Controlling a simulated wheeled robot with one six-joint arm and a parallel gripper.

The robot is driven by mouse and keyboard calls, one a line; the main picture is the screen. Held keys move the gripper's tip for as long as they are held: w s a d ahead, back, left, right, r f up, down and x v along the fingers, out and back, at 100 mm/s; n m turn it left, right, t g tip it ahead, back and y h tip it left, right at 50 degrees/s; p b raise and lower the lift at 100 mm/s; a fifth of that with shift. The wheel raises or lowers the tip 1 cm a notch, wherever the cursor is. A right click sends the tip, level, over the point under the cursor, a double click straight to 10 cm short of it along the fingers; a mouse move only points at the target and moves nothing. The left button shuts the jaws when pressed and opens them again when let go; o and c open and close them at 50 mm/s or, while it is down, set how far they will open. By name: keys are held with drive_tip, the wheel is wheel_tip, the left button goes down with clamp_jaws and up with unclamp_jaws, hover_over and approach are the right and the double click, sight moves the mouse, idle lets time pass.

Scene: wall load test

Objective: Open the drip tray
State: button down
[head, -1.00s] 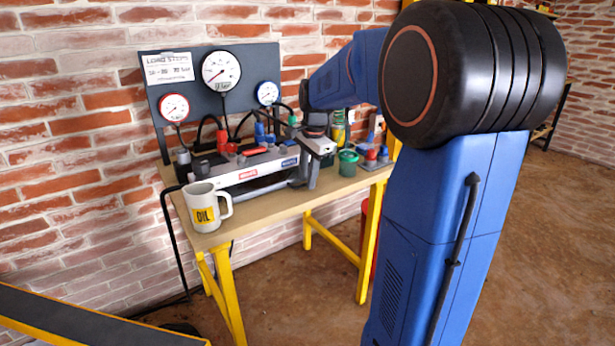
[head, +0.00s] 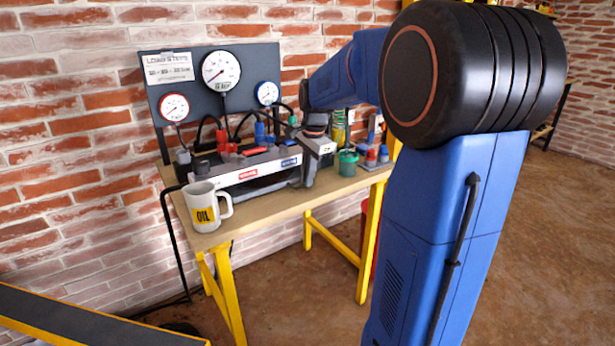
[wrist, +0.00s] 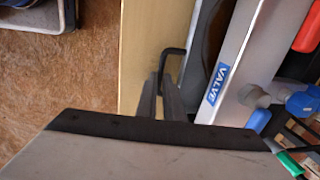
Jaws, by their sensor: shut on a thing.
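The drip tray (head: 268,189) is a long, low grey piece at the foot of the pale manifold block (head: 225,181) on the bench. A dark band shows between the tray's front and the block. My gripper (head: 308,182) reaches down at the tray's right end. In the wrist view my gripper (wrist: 172,105) is shut on a thin black handle (wrist: 172,51), mostly hidden between the fingers. A dark grey curved strip of the drip tray (wrist: 203,55) lies beside it, next to the block's face with the blue VALVE label (wrist: 217,83).
A white OIL mug (head: 203,208) stands at the bench's front left. A green pot (head: 348,162) and blue-and-red items (head: 372,156) stand right of my gripper. The gauge board (head: 215,85) rises behind. Bare bench top (head: 270,205) lies in front of the tray.

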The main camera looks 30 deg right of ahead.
idle(0.8)
drive_tip(key=s, duration=1.4)
drive_tip(key=shift+s+d, duration=0.3)
drive_tip(key=c, duration=1.9)
unclamp_jaws()
drive_tip(key=s+r, duration=0.3)
drive_tip(key=r, duration=1.4)
